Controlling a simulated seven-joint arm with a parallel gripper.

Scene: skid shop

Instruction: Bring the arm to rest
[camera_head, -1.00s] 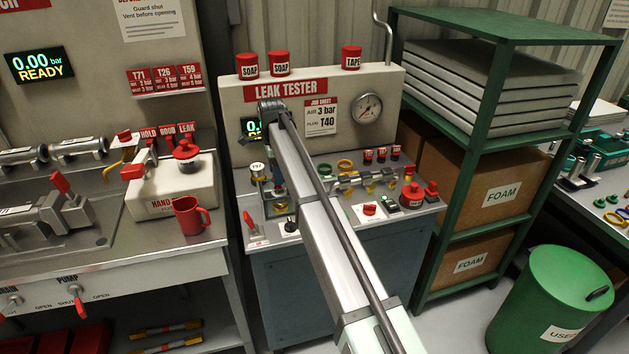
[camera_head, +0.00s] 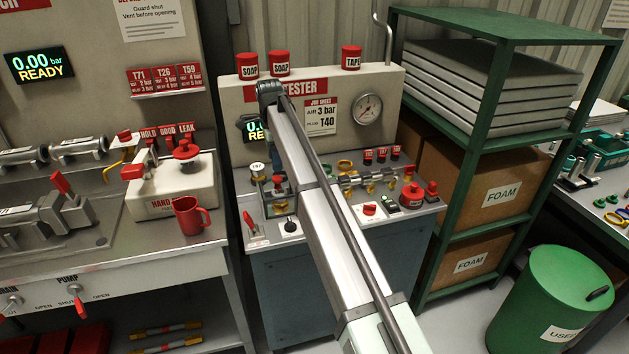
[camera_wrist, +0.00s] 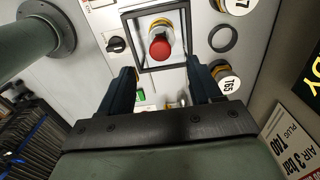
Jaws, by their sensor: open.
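My gripper (camera_wrist: 163,76) is open in the wrist view, its two dark fingers apart with nothing held between them. Beyond the fingertips is a red-topped fitting (camera_wrist: 160,46) inside a square dark-rimmed frame (camera_wrist: 126,38). In the head view my arm reaches up and across the leak tester (camera_head: 390,90), with its end in front of the red title sign. My gripper hangs below that end and is mostly hidden by the arm. The red-topped fitting also shows in the head view (camera_head: 278,181), below the gripper and apart from it.
Round plugs, one marked T65 (camera_wrist: 228,82), sit beside the frame. Red tape and soap pots (camera_head: 351,58) stand on the tester's top. A red mug (camera_head: 187,217) stands on the left bench. A green shelf (camera_head: 487,125) and a green bin (camera_head: 545,300) are at right.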

